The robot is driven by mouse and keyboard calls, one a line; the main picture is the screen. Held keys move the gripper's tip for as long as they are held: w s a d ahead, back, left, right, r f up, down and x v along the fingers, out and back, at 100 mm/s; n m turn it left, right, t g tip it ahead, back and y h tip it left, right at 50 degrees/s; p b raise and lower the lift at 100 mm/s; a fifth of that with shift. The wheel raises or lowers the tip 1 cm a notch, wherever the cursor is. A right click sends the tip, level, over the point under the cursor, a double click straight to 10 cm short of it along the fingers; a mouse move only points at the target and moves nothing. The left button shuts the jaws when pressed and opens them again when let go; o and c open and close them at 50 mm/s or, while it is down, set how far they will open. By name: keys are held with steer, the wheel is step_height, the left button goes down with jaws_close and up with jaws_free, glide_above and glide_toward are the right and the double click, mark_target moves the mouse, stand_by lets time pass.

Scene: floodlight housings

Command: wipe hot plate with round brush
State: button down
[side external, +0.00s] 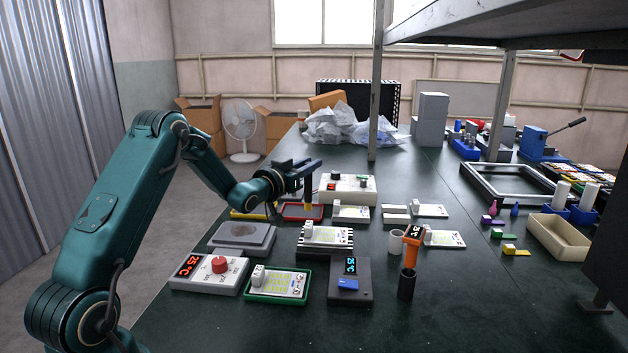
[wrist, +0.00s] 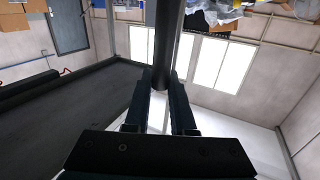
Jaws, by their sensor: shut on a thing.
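My gripper (side external: 312,165) is shut on a dark upright round handle, which I take to be the round brush (side external: 308,190). In the wrist view, the dark brush handle (wrist: 166,40) stands between the fingers (wrist: 160,95).
Circuit boards, a green tray (side external: 277,285), a black display unit (side external: 350,283) and an orange thermometer in a black holder (side external: 407,283) fill the middle.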

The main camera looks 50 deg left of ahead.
steer(key=s+a+r+n+g+y, duration=0.1)
steer(key=s+a+n+g+y, duration=0.2)
steer(key=s+a, duration=0.4)
steer(key=s+a+r+n+g+y, duration=0.15)
steer(key=s+a+y, duration=0.3)
steer(key=s, duration=0.45)
steer(key=shift+f, duration=4.05)
steer(key=shift+w+d, duration=2.5)
steer(key=s+a, duration=0.5)
step_height(320, 180, up, 8)
steer(key=shift+s+a+n, duration=0.25)
steer(key=shift+n, duration=0.1)
steer(key=shift+h, duration=0.25)
